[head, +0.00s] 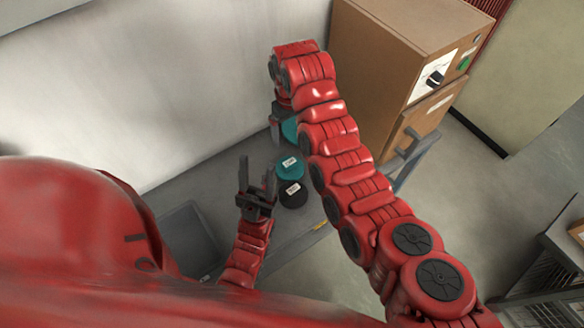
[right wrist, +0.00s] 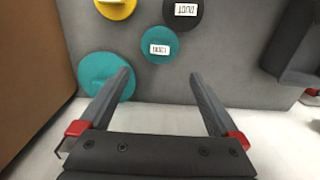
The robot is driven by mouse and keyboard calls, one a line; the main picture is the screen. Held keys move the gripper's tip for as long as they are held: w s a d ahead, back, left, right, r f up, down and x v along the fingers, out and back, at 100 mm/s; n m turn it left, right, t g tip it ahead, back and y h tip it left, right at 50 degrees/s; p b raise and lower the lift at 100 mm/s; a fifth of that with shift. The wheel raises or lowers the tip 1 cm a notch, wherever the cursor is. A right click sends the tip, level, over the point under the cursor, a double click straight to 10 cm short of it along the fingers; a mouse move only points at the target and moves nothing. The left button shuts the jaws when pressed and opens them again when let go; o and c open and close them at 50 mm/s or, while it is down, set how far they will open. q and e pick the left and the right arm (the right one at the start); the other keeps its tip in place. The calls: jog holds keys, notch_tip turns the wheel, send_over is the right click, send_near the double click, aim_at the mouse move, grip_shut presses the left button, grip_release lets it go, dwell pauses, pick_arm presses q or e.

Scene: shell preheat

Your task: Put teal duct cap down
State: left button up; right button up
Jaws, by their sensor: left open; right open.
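A labelled teal cap (head: 289,167) lies on the grey bench, right beside a labelled black cap (head: 292,193). Another teal piece (head: 289,129) shows farther back, partly hidden by my right arm. In the right wrist view a larger plain teal disc (right wrist: 103,72) lies left of the labelled teal cap (right wrist: 159,44). My right gripper (right wrist: 160,76) is open with nothing between its fingers; its left finger overlaps the larger disc's edge in the picture. In the head view it is mostly hidden by its arm. My left gripper (head: 256,172) is open and empty, left of the caps.
A yellow disc (right wrist: 116,7) lies beside the black cap (right wrist: 183,12) in the right wrist view. A grey tray (head: 195,240) is at the left of the bench (head: 215,180). A brown cabinet (head: 385,60) with a dial stands behind my right arm. A wall bounds the left.

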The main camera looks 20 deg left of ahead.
jog(key=b, duration=0.7)
send_over(290, 162)
jog(key=f, duration=0.9)
jog(key=shift+s+d, duration=0.1)
jog(key=shift+s, duration=0.1)
jog(key=shift+f, duration=0.65)
jog(key=shift+f+p, duration=0.2)
jog(key=shift+p, duration=0.2)
notch_tip(290, 162, down, 4)
jog(key=shift+r+p, duration=0.2)
jog(key=shift+p, duration=0.95)
jog(key=shift+w+f, duration=0.1)
jog(key=shift+f, duration=0.6)
grip_shut()
jog(key=shift+r, duration=0.2)
